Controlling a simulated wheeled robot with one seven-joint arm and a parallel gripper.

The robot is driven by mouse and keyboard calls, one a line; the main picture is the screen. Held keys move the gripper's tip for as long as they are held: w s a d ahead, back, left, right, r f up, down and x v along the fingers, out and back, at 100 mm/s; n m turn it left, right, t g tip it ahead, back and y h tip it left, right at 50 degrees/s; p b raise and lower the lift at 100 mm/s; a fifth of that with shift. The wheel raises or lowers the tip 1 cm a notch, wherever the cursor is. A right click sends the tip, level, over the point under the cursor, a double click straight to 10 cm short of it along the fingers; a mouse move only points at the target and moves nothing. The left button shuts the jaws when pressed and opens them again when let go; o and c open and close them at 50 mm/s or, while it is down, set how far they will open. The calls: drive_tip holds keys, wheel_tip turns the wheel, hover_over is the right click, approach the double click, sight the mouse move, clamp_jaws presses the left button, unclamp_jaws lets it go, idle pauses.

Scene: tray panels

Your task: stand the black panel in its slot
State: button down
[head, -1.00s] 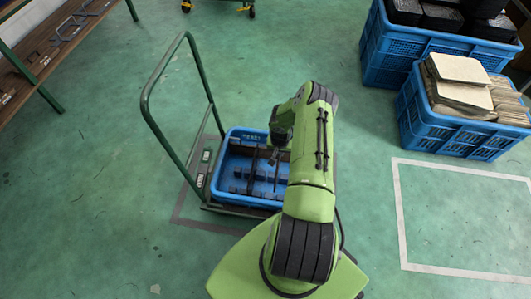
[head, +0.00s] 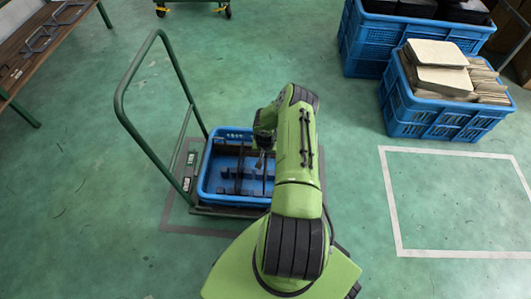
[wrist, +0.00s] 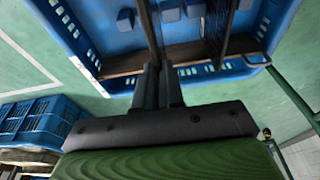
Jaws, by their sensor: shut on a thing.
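My gripper (head: 264,140) is over the right part of the blue tray (head: 203,187). In the wrist view my gripper (wrist: 158,78) is shut on the black panel (wrist: 151,32), a thin dark sheet seen almost edge-on. In the head view the panel (head: 265,172) is a thin dark upright line at the tray's right side. Dark slot pieces (head: 226,182) show inside the tray. I cannot tell whether the panel's lower edge is in a slot; my arm hides part of the tray.
The tray sits on a cart with a green handle (head: 121,108) at its left. Blue crates with pale panels (head: 440,80) and black items (head: 470,10) stand at the upper right. A white outlined floor area (head: 450,200) is clear. A bench (head: 35,50) stands upper left.

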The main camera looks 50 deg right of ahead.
drive_tip(key=shift+f, duration=0.1)
drive_tip(key=shift+a+b+x, duration=0.2)
drive_tip(key=shift+b+x, duration=0.95)
drive_tip(key=shift+s+f, duration=0.15)
drive_tip(key=shift+f, duration=2.1)
drive_tip(key=shift+f, duration=0.1)
drive_tip(key=shift+s+a+x, duration=0.15)
drive_tip(key=shift+a+x, duration=0.05)
drive_tip(key=shift+x, duration=0.8)
drive_tip(key=shift+s+a+x, duration=0.15)
drive_tip(key=shift+x, duration=0.9)
drive_tip(key=shift+f, duration=0.1)
drive_tip(key=c, duration=1.2)
unclamp_jaws()
drive_tip(key=shift+o, duration=0.2)
drive_tip(key=p+v, duration=0.7)
drive_tip(key=v, duration=0.8)
drive_tip(key=shift+s+r, duration=0.1)
drive_tip(key=shift+r, duration=0.3)
